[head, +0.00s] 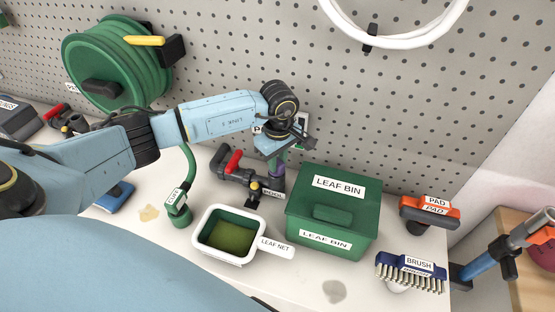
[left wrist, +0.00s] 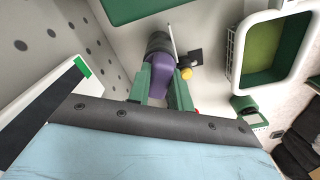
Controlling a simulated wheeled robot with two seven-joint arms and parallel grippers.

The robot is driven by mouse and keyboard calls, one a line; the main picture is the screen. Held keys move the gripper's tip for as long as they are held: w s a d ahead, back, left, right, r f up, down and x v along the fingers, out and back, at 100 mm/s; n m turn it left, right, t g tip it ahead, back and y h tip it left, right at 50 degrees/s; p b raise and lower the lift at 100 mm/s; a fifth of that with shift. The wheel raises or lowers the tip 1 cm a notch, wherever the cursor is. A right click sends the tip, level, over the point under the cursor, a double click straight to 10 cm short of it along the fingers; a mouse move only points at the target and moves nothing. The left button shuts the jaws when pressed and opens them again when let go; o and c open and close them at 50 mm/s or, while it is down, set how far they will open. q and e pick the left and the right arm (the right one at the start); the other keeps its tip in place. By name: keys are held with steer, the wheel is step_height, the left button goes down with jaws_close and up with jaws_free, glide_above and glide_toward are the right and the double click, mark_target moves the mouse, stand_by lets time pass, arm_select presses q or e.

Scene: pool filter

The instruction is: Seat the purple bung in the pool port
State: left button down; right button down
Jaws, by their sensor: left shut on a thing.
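My left gripper (head: 280,157) is over the back of the table, pointing down, with its fingers shut on the purple bung (head: 279,167). In the left wrist view the purple bung (left wrist: 163,76) shows between the two green fingertips. The dark pool port (head: 276,183), with a POOL label, stands directly under the bung. It also shows in the left wrist view as a dark cylinder (left wrist: 158,42) just beyond the bung. Bung and port look lined up and close or touching; how deep the bung sits cannot be told. My right gripper is not in view.
Pipework with a red handle (head: 234,161) and a yellow knob (head: 254,186) adjoins the port. A green leaf bin (head: 330,185) stands close on the right, a white leaf net (head: 200,222) in front. The pegboard (head: 400,120) rises behind.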

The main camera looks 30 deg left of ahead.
arm_select(q)
steer(key=shift+f, duration=0.2)
steer(key=c, duration=1.2)
jaws_free()
steer(key=shift+r, duration=0.15)
steer(key=shift+r+p, duration=1.6)
steer(key=shift+r, duration=0.85)
